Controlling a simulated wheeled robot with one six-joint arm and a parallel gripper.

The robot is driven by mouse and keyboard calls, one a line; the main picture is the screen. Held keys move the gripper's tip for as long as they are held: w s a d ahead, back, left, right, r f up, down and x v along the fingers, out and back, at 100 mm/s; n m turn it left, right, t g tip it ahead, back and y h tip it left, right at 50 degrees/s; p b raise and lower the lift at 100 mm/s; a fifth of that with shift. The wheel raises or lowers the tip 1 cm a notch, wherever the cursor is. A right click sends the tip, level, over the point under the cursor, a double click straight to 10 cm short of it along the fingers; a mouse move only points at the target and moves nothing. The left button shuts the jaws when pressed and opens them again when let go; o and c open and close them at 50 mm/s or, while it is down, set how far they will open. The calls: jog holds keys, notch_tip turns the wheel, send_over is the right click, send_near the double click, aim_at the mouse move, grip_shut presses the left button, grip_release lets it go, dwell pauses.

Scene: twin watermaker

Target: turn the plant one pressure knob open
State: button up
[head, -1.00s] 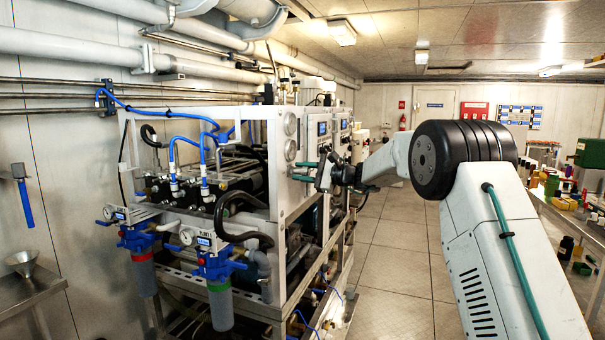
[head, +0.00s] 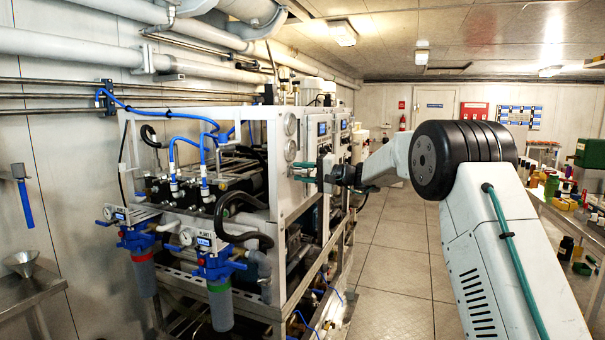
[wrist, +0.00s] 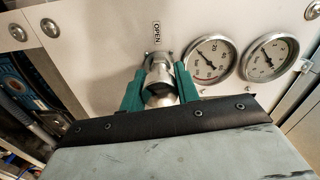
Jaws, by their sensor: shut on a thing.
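The pressure knob (wrist: 158,94) is a silvery round knob on the white front panel (wrist: 108,48), seen in the wrist view below an "OPEN" label (wrist: 156,32). My gripper (wrist: 160,92) has its two green fingers on either side of the knob and is shut on it. In the head view my gripper (head: 308,172) reaches the panel side of the plant frame (head: 284,200). The knob itself is too small and covered to make out there. The knob's turned position cannot be told.
Two round gauges (wrist: 211,58) sit just right of the knob on the panel. A cluttered bench (head: 585,214) lines the right side. The floor aisle (head: 390,265) between is clear.

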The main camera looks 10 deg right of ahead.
aim_at(309, 173)
jog(key=shift+n, duration=0.3)
dwell(0.4)
jog(key=o, duration=1)
jog(key=shift+v, duration=3.9)
